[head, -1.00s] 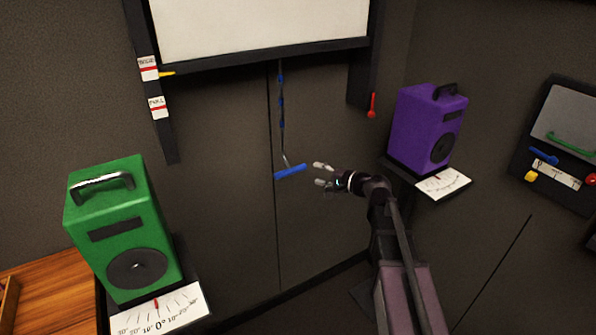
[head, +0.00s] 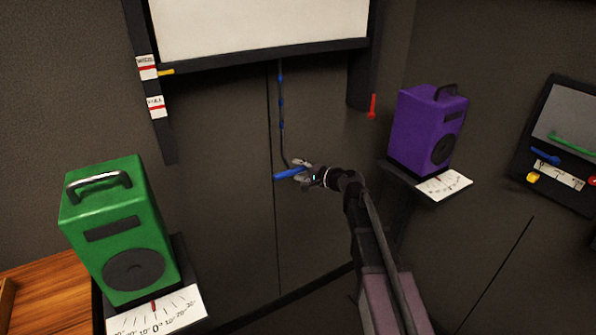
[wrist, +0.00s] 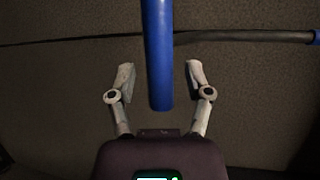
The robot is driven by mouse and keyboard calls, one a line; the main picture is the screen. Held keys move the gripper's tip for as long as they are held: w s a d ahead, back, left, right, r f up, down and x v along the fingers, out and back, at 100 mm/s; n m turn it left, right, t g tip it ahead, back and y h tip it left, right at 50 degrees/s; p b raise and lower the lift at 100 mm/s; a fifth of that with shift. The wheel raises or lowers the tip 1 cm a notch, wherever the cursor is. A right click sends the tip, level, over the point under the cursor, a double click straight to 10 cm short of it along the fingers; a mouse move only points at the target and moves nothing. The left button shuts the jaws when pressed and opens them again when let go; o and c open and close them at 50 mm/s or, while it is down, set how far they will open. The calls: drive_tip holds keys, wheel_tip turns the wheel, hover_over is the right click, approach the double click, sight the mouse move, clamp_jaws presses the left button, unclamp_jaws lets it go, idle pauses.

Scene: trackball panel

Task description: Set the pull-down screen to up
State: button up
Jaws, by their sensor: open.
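The pull-down screen (head: 260,25) is a white sheet with a dark bottom bar (head: 262,54), at the top of the head view. A dark cord with blue bands (head: 281,103) hangs from the bar and ends in a blue handle (head: 287,174). My gripper (head: 300,172) is at the right end of this handle. In the wrist view the blue handle (wrist: 157,55) runs between the two open fingers (wrist: 158,82), with a gap on each side. The fingers partly hide the handle's right end in the head view.
A yellow pointer (head: 166,72) lies by the upper of two labels on the left rail (head: 158,125). A red lever (head: 372,106) hangs at the right. A green speaker (head: 118,215) stands left, a purple speaker (head: 425,130) right. The wall around the handle is clear.

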clamp_jaws()
drive_tip(key=shift+a, duration=0.1)
drive_tip(key=shift+r, duration=0.15)
wheel_tip(320, 180, up, 26)
drive_tip(key=p, duration=2.6)
drive_tip(key=shift+w, duration=0.15)
drive_tip(key=shift+c, duration=1.9)
unclamp_jaws()
drive_tip(key=o, duration=0.4)
